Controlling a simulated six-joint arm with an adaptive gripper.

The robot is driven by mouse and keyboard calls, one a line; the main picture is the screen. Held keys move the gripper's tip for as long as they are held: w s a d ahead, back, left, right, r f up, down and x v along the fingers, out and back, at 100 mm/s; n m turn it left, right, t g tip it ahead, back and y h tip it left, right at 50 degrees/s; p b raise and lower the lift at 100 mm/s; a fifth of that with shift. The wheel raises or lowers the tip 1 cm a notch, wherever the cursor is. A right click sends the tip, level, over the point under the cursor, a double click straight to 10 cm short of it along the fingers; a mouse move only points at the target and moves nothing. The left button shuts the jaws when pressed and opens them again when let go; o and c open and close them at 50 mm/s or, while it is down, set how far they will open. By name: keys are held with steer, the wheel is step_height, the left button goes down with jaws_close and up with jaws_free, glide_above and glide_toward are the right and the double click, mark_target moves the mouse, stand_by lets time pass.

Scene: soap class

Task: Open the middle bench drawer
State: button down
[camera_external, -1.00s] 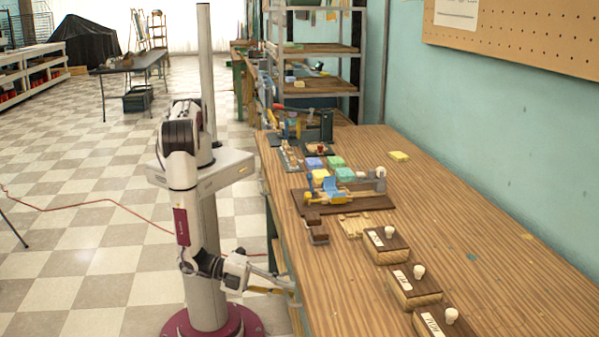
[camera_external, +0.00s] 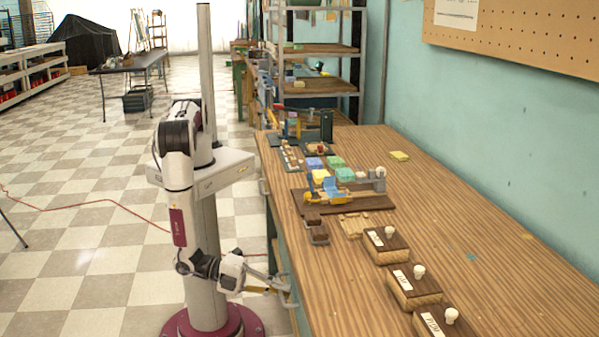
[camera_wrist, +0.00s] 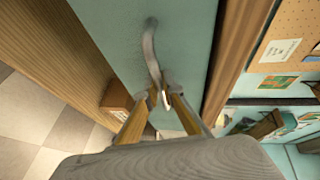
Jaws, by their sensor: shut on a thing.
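The wooden-topped bench (camera_external: 480,262) runs along the right side of the external view, with a green side facing my arm. My gripper (camera_external: 283,288) is low beside that side, near the bench's front edge. In the wrist view my gripper (camera_wrist: 164,100) has its two yellowish fingers closed around the end of a curved grey metal handle (camera_wrist: 150,45). The handle stands on a teal panel (camera_wrist: 190,30), the drawer front. My arm and the bench edge hide much of the drawer in the external view, and I cannot tell how far out it is.
Another handle (camera_external: 264,192) sits farther along the bench side.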

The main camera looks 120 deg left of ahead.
steer(key=s+d, duration=1.8)
steer(key=shift+s+d, duration=0.15)
steer(key=shift+s, duration=0.05)
steer(key=c, duration=2.4)
jaws_free()
steer(key=shift+c, duration=0.2)
steer(key=v, duration=1.2)
